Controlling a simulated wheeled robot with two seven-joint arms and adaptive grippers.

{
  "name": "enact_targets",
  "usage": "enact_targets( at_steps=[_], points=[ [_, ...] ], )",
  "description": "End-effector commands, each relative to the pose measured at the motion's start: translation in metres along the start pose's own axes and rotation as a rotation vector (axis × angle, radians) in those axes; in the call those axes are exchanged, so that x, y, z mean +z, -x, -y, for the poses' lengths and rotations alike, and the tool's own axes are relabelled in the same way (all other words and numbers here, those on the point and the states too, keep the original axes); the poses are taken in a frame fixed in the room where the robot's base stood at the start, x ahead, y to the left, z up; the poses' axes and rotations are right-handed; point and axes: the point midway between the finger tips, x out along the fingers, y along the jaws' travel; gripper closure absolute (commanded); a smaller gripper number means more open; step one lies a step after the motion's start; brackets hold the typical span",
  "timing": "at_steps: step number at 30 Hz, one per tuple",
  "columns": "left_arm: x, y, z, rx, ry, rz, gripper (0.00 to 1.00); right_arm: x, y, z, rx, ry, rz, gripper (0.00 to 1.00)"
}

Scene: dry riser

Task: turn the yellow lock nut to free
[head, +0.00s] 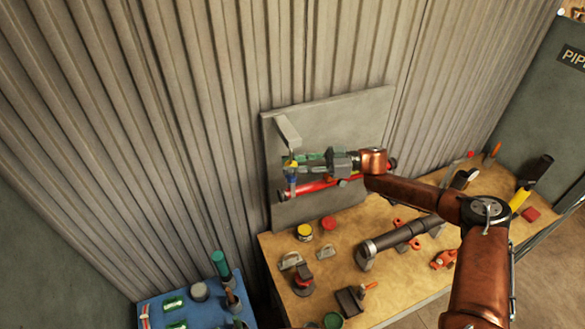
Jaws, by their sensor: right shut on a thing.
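A red riser pipe (322,185) runs slightly tilted across a grey backing panel (352,116) that leans at the corrugated wall. At its left end is a small fitting with a blue part (292,181) and a yellow lock nut (291,165) above it, below a grey bracket (287,130). My right gripper (298,162), with green fingers, reaches in from the right. Its fingertips are shut around the yellow nut and hide part of it. How far the nut is turned is too small to tell. My left gripper is not in view.
The wooden bench (335,275) holds a dark cylinder (402,236), red clamps, a yellow-topped tin (304,231) and loose tools. A blue-topped table (208,312) with green items stands at lower left. My right arm spans the bench's right side.

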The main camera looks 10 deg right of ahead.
Motion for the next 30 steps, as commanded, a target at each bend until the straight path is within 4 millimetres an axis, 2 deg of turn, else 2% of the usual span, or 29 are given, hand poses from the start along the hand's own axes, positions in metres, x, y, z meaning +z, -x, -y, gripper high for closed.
enact_targets(
  at_steps=[3,10,28,29,30],
  points=[
    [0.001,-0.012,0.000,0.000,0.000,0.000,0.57,0.003,-0.002,-0.002,-0.065,0.002,-0.003,0.98],
    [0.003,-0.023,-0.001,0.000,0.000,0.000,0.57,0.002,-0.002,-0.001,-0.152,0.001,-0.002,0.98],
    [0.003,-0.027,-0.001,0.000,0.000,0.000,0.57,0.001,-0.002,0.001,-0.192,-0.001,-0.003,0.98],
    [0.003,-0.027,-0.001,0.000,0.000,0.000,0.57,0.001,-0.002,0.001,-0.192,-0.001,-0.003,0.74],
    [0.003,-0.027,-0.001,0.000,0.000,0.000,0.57,0.001,-0.002,0.001,-0.192,-0.001,-0.003,0.71]
  ],
)
